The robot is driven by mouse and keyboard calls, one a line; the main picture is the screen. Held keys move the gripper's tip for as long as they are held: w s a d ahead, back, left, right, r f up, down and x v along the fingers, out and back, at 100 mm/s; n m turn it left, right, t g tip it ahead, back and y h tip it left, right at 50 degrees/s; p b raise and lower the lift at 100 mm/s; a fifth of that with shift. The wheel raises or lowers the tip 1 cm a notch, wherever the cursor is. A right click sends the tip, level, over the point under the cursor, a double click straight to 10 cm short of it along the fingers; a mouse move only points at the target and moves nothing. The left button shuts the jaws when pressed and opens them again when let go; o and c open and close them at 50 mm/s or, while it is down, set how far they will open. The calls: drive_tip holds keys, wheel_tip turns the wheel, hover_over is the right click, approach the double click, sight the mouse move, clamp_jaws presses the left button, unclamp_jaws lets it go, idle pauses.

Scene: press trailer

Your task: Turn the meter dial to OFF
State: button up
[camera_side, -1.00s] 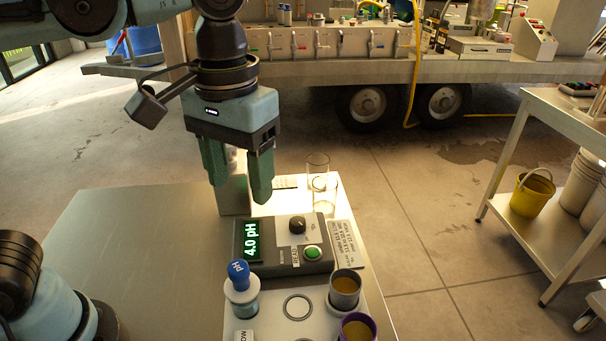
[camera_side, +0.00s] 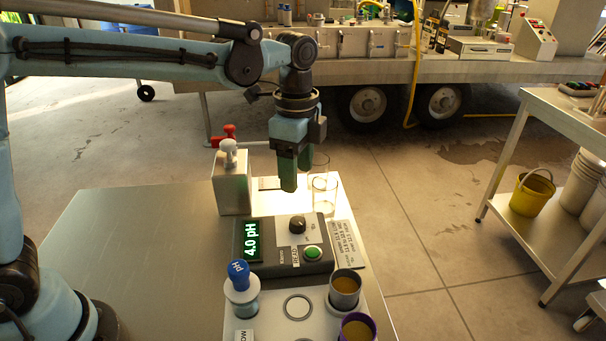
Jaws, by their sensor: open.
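The meter (camera_side: 283,262) is a dark box on a white board, with a lit green display (camera_side: 251,240) reading "4.0 pH". Its dial (camera_side: 297,225) is a dark round knob at the upper middle of its face; which mark it points to is too small to tell. A green button (camera_side: 313,252) sits below the dial. My gripper (camera_side: 296,184) points down above and slightly behind the dial, open and empty, apart from it.
A blue-capped pH probe (camera_side: 240,280) stands upright front left of the meter. A grey cup (camera_side: 344,288) and a purple cup (camera_side: 356,328) hold brownish liquid at front right. Clear glasses (camera_side: 324,195) and a light box with red and white handles (camera_side: 231,185) stand behind the meter.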

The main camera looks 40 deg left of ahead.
sight(297, 221)
wheel_tip(297, 221, down, 12)
drive_tip(key=shift+r, duration=0.25)
idle(0.4)
drive_tip(key=c, duration=1)
drive_tip(key=shift+c, duration=0.2)
